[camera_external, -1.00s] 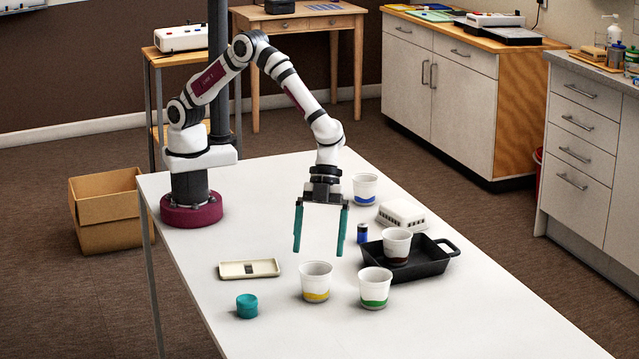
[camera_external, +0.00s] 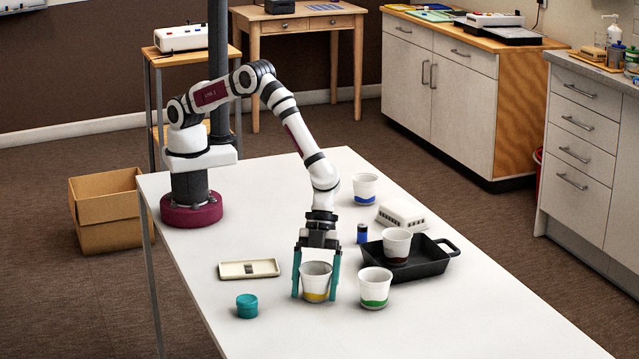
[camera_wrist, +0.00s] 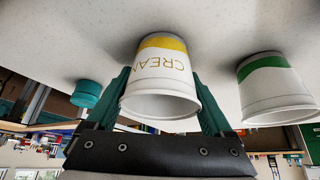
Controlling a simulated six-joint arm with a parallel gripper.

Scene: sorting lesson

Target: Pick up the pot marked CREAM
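The pot marked CREAM (camera_external: 316,281) is white with a yellow band and stands upright on the white table. In the wrist view, the letters CREA show on this pot (camera_wrist: 165,75). My gripper (camera_external: 316,290) is lowered around it, with one teal finger on each side. The fingers look very close to the pot's walls or touching them. I cannot tell whether they press on it. In the wrist view, the pot hides part of my gripper's fingers (camera_wrist: 163,85).
A green-banded pot (camera_external: 375,287) stands close on the right. A dark-banded pot (camera_external: 397,243) is in the black tray (camera_external: 432,267). A blue-banded pot (camera_external: 365,188) stands farther back. A teal jar (camera_external: 247,306) and a cream dish (camera_external: 232,270) lie left. The table's front is clear.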

